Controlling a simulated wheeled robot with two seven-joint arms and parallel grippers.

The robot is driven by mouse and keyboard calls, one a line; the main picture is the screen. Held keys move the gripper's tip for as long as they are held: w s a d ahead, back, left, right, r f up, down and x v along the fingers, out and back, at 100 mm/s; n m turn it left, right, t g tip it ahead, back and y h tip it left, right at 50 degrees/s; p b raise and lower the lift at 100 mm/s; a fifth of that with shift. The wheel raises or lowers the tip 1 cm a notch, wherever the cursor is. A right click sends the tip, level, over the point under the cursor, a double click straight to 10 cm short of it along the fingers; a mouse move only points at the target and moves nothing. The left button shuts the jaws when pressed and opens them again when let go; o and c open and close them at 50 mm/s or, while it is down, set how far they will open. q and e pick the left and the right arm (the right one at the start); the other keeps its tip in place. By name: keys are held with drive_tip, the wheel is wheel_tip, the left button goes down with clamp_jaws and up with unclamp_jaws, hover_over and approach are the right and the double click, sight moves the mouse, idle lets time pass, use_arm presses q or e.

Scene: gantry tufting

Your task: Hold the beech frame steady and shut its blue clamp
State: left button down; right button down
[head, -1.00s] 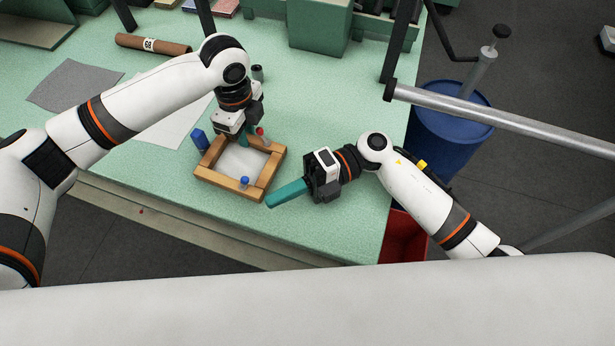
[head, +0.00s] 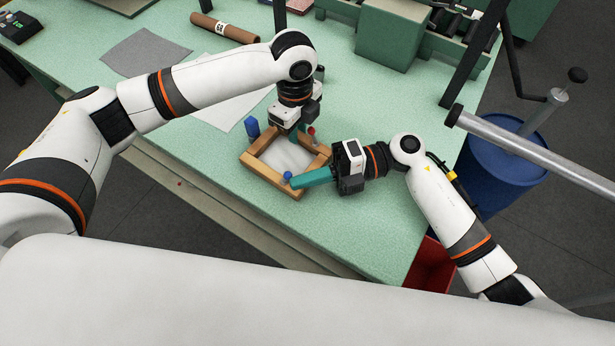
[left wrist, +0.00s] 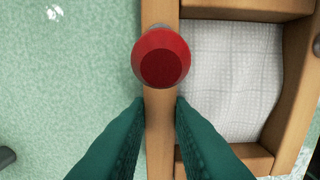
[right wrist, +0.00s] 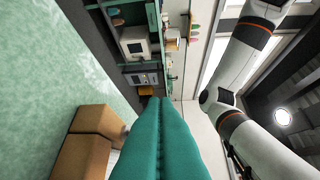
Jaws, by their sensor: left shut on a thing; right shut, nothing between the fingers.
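The beech frame (head: 262,172) lies on the green table, with pale woven cloth (left wrist: 228,75) inside it. A clamp with a blue knob (head: 288,175) is at its near corner; a red knob (head: 311,131) stands at its far right side. My left gripper (head: 297,133) is shut on the frame's far rail; the left wrist view shows the rail (left wrist: 160,130) between its teal fingers, beside the red knob (left wrist: 162,60). My right gripper (head: 293,184) is shut and empty, its fingertips right at the blue knob; contact is unclear. The right wrist view shows wood (right wrist: 95,130) beside the fingers, not the knob.
A blue block-like object (head: 252,127) stands just behind the frame's left corner. Grey sheet (head: 146,51), white sheet (head: 235,108) and brown roll (head: 224,27) lie farther back. A metal bar (head: 530,150), blue barrel (head: 500,165) and red bin (head: 430,265) are at the right.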

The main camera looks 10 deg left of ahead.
drive_tip(key=shift+w+a+r+m+h, duration=0.1)
drive_tip(key=shift+r+m+h, duration=0.1)
drive_tip(key=shift+m+h, duration=0.3)
drive_tip(key=shift+a+r, duration=0.15)
drive_tip(key=shift+r, duration=0.05)
drive_tip(key=shift+w+a+r, duration=0.1)
drive_tip(key=shift+w+a+r+m+h, duration=0.25)
drive_tip(key=shift+a+r+m+h, duration=0.1)
drive_tip(key=shift+m+h, duration=0.35)
drive_tip(key=shift+w+a+m, duration=0.1)
drive_tip(key=shift+a+m, duration=0.2)
drive_tip(key=shift+a+r, duration=0.1)
drive_tip(key=shift+a, duration=0.1)
drive_tip(key=shift+r, duration=0.15)
drive_tip(key=shift+r, duration=0.65)
